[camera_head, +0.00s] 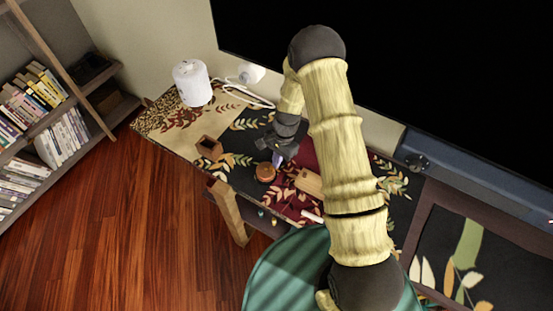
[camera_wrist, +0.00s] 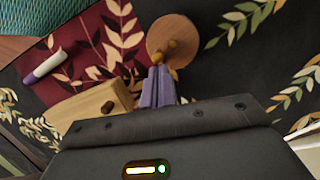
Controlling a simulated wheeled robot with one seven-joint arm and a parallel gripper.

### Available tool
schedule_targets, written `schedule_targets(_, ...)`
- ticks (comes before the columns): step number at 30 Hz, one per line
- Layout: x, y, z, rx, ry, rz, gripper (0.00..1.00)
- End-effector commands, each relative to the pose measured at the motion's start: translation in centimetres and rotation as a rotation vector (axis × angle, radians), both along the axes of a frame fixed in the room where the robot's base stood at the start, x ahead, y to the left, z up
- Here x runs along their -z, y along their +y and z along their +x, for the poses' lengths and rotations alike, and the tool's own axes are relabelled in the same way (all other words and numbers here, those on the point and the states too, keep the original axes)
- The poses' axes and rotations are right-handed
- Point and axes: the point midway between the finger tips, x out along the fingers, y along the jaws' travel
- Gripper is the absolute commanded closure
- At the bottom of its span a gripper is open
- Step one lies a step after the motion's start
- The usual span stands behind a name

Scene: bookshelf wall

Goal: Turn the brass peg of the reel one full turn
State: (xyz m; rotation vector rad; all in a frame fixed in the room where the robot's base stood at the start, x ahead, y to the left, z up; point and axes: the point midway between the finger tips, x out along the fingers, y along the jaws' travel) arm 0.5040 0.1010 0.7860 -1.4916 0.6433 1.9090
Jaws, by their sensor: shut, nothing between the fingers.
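The reel (camera_head: 265,172) is a round orange-brown wooden disc lying on the patterned table top. It also shows in the wrist view (camera_wrist: 181,31), at the top middle. The small brass peg (camera_wrist: 170,46) stands on the reel's near part. My gripper (camera_head: 277,161) is low at the reel's edge, its purple fingers together and empty. In the wrist view the fingertips (camera_wrist: 160,70) end just beside the peg and partly overlap the reel's rim. I cannot tell whether they touch the peg.
A wooden block with a dark knob (camera_wrist: 95,108) lies close to the reel. A white and purple stick (camera_wrist: 45,66) lies beyond it. An open wooden box (camera_head: 209,148) and a white cylinder (camera_head: 192,83) stand left on the table. A bookshelf (camera_head: 50,120) is far left.

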Motion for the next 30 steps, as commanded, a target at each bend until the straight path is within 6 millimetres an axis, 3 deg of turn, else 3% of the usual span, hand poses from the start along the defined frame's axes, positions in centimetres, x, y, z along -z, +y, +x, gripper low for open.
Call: schedule_targets(30,0.01,-0.05,-0.61,0.138,0.001,0.000,1.00)
